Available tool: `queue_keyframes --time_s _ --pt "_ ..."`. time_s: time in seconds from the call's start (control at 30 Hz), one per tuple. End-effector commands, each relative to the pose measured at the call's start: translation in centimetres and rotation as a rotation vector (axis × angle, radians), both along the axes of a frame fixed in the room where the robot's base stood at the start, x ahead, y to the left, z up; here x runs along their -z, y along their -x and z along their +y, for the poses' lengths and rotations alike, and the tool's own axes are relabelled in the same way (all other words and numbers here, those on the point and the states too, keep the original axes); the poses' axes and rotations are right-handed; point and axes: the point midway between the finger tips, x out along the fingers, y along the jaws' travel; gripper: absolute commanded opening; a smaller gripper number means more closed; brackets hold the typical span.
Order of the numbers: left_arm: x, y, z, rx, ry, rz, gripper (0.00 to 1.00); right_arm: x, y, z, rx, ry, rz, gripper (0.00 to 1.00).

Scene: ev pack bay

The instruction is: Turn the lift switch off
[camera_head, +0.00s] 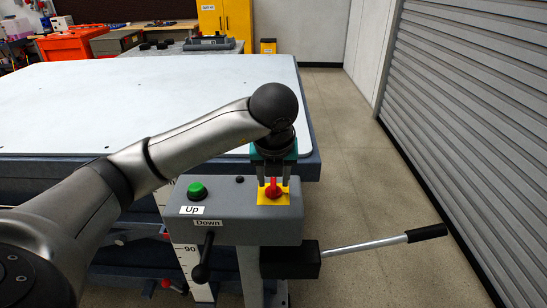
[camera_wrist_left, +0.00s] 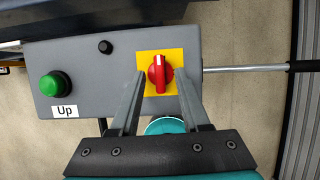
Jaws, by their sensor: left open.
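The lift switch is a red rotary knob (camera_head: 273,188) on a yellow square plate (camera_head: 284,200), on top of a grey control box (camera_head: 235,229). In the left wrist view the red knob (camera_wrist_left: 160,73) shows a white mark, and its grip bar lies along the picture's vertical. My left gripper (camera_head: 273,182) points down at the knob. In the left wrist view its open fingers (camera_wrist_left: 159,76) stand to either side of the knob, with gaps visible; contact cannot be told. My right gripper is not in view.
A green button (camera_head: 197,191) labelled "Up" and a small black knob (camera_head: 239,180) share the box. A black lever (camera_head: 203,258) hangs at its front below "Down". A long handle (camera_head: 385,243) sticks out right. The white lift table (camera_head: 100,100) lies behind; floor at right is clear.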

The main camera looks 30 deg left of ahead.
Motion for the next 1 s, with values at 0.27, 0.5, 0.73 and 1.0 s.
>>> queue_keyframes --time_s 0.27,0.5,0.73,1.0 --pt "-6.2 1.9 -1.3 0.002 -0.001 -0.008 0.46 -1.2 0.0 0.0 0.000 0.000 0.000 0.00" --pt "-10.6 3.4 -2.1 0.002 -0.003 -0.007 0.46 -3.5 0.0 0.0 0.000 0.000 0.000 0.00" --pt "-12.7 4.3 -2.7 0.000 -0.002 -0.005 0.46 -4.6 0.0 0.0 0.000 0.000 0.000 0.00" --pt "-13.1 4.6 -2.9 -0.001 -0.001 -0.002 0.46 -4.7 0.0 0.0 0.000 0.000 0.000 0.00"
